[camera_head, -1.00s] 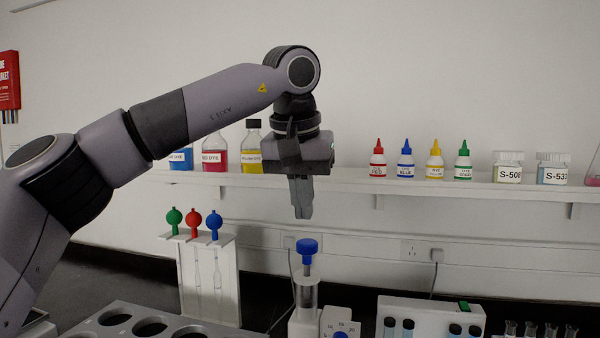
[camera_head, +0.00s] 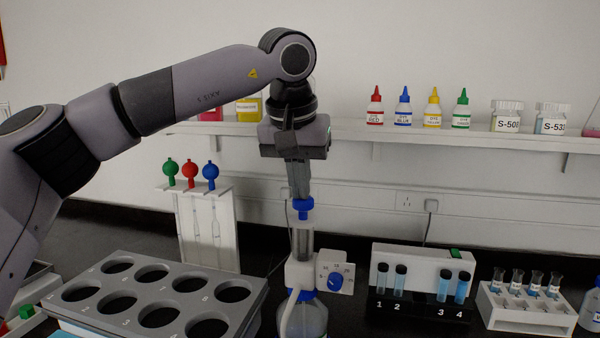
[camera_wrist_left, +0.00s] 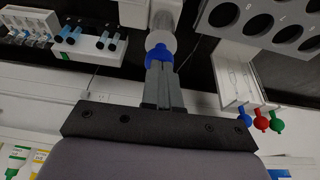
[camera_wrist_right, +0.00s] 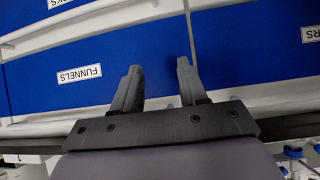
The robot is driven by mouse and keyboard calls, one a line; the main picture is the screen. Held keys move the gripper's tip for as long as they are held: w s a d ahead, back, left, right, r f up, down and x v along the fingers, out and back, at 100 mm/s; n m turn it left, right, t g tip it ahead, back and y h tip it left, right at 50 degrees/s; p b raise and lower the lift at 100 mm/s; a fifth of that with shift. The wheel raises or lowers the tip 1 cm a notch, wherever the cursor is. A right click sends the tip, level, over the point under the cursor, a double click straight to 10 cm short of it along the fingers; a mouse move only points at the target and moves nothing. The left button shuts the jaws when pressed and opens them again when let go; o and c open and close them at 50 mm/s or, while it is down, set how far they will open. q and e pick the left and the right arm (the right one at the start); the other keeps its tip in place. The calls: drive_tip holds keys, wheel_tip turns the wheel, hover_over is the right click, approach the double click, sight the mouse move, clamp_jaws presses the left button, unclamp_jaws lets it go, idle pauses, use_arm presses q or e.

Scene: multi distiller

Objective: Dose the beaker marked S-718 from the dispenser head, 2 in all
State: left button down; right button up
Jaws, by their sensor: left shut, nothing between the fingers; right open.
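The dispenser head (camera_head: 302,240) has a blue plunger cap on top and a dial at its side, and sits on a clear bottle (camera_head: 303,322). My left gripper (camera_head: 301,194) is shut and empty, pointing straight down, its fingertips at the blue cap (camera_head: 303,210) and seemingly touching it. The cap also shows at the fingertips in the left wrist view (camera_wrist_left: 160,54). My right gripper (camera_wrist_right: 157,75) is open and empty in front of blue drawers, one labelled FUNNELS. I see no beaker marked S-718; the spot under the dispenser's outlet cannot be made out.
A grey rack (camera_head: 150,300) with round holes stands at left front. Behind it is a pipette stand (camera_head: 208,230). A vial rack (camera_head: 420,265) and a white tube rack (camera_head: 525,310) stand at right. Dye bottles and jars marked S-508 (camera_head: 506,117) and S-533 are on the shelf (camera_head: 340,132).

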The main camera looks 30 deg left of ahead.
use_arm(q)
drive_tip(key=shift+s+f, duration=0.1)
drive_tip(key=shift+f, duration=0.35)
